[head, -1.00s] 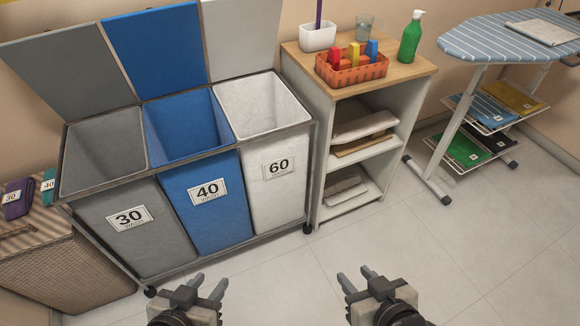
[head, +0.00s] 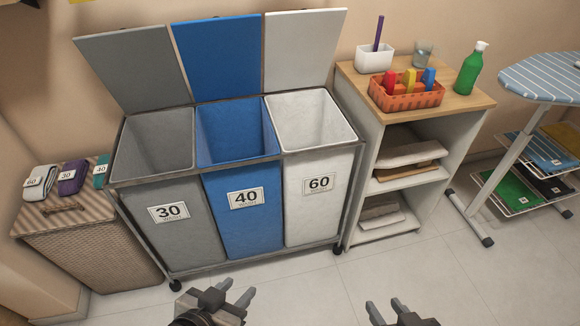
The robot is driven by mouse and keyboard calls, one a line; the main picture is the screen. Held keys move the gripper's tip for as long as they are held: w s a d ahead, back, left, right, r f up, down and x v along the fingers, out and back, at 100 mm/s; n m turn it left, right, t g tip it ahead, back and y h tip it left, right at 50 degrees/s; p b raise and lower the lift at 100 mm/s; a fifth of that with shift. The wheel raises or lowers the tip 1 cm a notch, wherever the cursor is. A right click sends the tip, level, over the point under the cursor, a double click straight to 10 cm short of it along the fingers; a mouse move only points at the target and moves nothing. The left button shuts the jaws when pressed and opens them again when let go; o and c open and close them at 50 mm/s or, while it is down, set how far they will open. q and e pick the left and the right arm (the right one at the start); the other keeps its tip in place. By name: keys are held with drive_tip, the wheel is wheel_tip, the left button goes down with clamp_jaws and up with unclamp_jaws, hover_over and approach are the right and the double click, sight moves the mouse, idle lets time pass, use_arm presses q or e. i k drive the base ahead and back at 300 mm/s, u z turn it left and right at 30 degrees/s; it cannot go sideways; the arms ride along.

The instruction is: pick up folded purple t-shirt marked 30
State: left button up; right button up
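The folded purple t-shirt (head: 72,178) with a white 30 label lies on the lid of the wicker hamper (head: 92,252) at the left. It sits between a folded white-grey item (head: 40,182) marked 60 and a folded teal item (head: 101,171) marked 40. My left gripper (head: 235,294) is at the bottom centre, fingers apart and empty, well away from the t-shirt. My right gripper (head: 388,308) is at the bottom edge, right of centre, fingers apart and empty.
The sorter frame with open grey (head: 170,225), blue (head: 243,205) and white (head: 313,200) bins stands right of the hamper. A shelf unit (head: 357,178) and an ironing board (head: 545,78) are further right. The tiled floor (head: 290,275) in front is clear.

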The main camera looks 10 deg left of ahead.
sight(71, 178)
drive_tip(key=u, duration=1)
drive_tip(key=k, duration=0.3)
drive_tip(key=u, duration=0.7)
drive_tip(key=i, duration=0.4)
drive_tip(key=u, duration=0.05)
